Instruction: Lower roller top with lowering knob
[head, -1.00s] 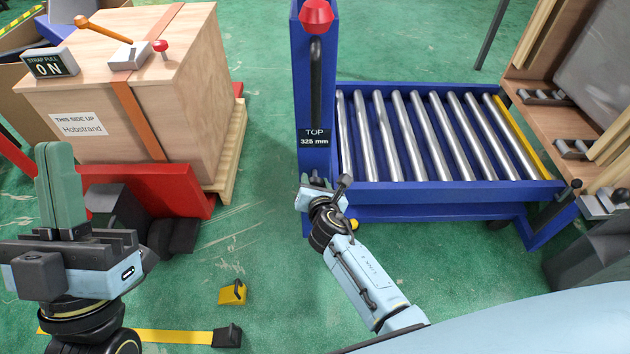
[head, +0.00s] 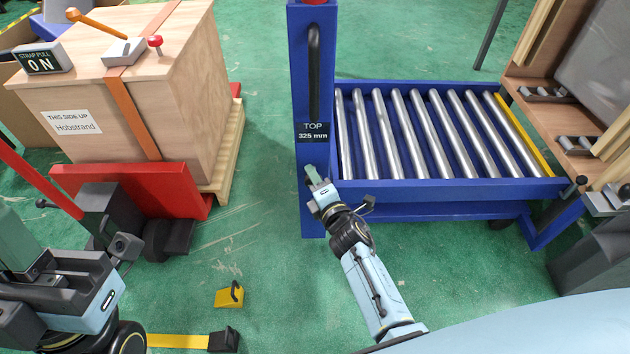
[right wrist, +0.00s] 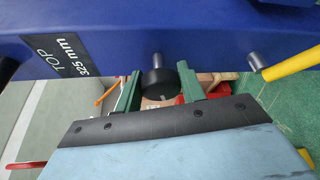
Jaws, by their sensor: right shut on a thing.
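The roller table (head: 440,187) has a blue frame and several steel rollers. Its blue post (head: 313,215) carries a label (head: 312,132) reading "TOP 325 mm". My right gripper (head: 314,178) is at the post's front, below the label. In the right wrist view, a round black knob (right wrist: 158,83) on a short metal stem sits between my green fingers, which are shut on it. The knob is hidden in the head view. My left gripper (head: 18,235) is at the left edge, away from the table, partly cut off; its jaw state is unclear.
A wooden crate (head: 190,110) on a red-fronted pallet mover (head: 135,190) stands left. A yellow lever (right wrist: 292,65) is near the knob in the right wrist view. A yellow wedge (head: 229,297) lies on the green floor. A wooden cabinet stands right of the rollers.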

